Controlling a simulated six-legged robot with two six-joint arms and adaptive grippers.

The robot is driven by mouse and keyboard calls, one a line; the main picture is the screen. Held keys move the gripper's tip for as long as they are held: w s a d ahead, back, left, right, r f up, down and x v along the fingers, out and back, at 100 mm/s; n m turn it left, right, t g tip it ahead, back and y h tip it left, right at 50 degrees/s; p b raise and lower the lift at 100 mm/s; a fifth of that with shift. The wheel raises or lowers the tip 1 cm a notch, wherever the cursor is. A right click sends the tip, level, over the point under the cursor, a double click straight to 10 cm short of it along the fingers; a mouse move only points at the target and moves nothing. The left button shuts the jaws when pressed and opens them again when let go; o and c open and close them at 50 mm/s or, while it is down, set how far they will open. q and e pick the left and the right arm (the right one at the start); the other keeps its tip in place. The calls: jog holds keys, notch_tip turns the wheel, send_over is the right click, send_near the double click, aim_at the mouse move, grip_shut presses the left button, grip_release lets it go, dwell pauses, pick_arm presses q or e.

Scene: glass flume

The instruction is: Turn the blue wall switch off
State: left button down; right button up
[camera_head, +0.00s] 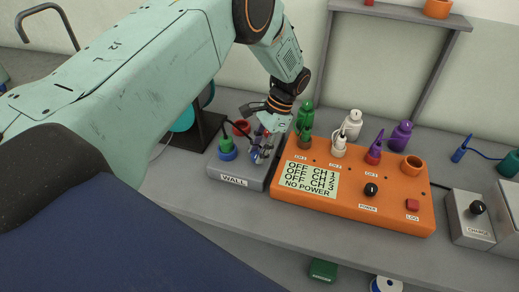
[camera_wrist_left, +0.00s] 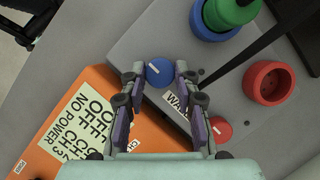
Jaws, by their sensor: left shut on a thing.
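The blue wall switch (camera_wrist_left: 160,73) is a small round knob with a white mark on top. It sits on the grey box labelled WALL (camera_head: 235,181), which also fills much of the left wrist view (camera_wrist_left: 235,72). My left gripper (camera_head: 262,152) reaches down over this box. In the left wrist view its two fingers (camera_wrist_left: 159,68) are shut on the blue knob, one on each side. In the head view the fingers largely hide the knob. My right gripper is in neither view.
A red knob (camera_wrist_left: 221,130), a red socket (camera_wrist_left: 269,84) and a green plug (camera_wrist_left: 228,12) in a blue socket share the box. The orange unit (camera_head: 385,212), reading NO POWER, stands close to its right. A dark cable crosses above the box.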

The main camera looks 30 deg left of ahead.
pick_arm(q)
jog(key=shift+s+f, duration=0.15)
jog(key=shift+s, duration=0.1)
jog(key=c, duration=1)
grip_release()
jog(key=shift+w, duration=0.1)
jog(key=shift+w+r, duration=0.1)
jog(key=shift+r, duration=0.1)
jog(key=shift+w+d+r, duration=0.1)
jog(key=shift+w+r, duration=0.05)
jog(key=shift+r, duration=0.15)
jog(key=v, duration=1.1)
jog(key=shift+r, duration=0.1)
